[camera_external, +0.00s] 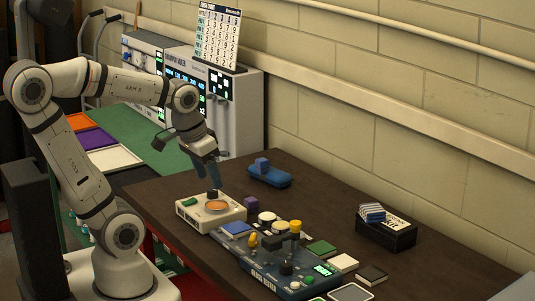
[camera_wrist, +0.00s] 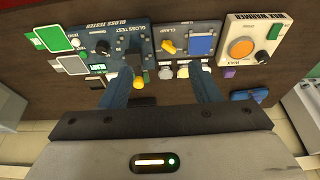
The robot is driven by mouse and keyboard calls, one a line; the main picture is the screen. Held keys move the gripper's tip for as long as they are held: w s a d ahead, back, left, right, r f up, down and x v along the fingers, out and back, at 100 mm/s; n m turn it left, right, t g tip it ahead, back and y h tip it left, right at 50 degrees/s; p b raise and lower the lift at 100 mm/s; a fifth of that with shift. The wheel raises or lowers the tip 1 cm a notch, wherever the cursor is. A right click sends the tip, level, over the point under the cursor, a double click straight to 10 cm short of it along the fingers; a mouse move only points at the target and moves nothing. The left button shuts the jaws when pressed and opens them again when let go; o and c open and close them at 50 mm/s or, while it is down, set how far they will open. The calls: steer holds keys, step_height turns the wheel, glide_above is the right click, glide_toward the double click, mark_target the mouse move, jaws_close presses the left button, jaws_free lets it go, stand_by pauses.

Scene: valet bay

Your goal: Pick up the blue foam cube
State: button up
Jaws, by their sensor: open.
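A small blue cube (camera_external: 262,164), which looks like the foam cube, sits on a flat darker blue block (camera_external: 269,177) at the back of the dark table. In the wrist view the blue block (camera_wrist: 249,95) shows at the right, partly dark; I cannot make out the cube clearly there. My gripper (camera_external: 213,186) is open and empty, pointing down above the cream wax warmer, left of and nearer than the cube. In the wrist view its two fingers (camera_wrist: 160,88) are apart, with the test panels beyond them.
The cream wax warmer (camera_external: 211,213) and the blue gloss tester panel (camera_external: 290,270), with knobs, stand close together at the front. A black kit box (camera_external: 386,234) with blue-and-white striped items is at the right. Table between blue block and kit box is clear. A wall bounds the back.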

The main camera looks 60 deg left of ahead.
steer(key=w+a+r, duration=0.1)
steer(key=w+a, duration=0.2)
steer(key=w, duration=0.4)
steer(key=w+a+r, duration=0.1)
steer(key=w+a, duration=0.1)
steer(key=w, duration=0.4)
steer(key=b, duration=0.3)
glide_toward(262, 159)
step_height(262, 159, down, 3)
steer(key=shift+t, duration=0.5)
steer(key=shift+p+x, duration=1.65)
steer(key=shift+x, duration=2.15)
steer(key=shift+d, duration=0.1)
steer(key=shift+c, duration=0.4)
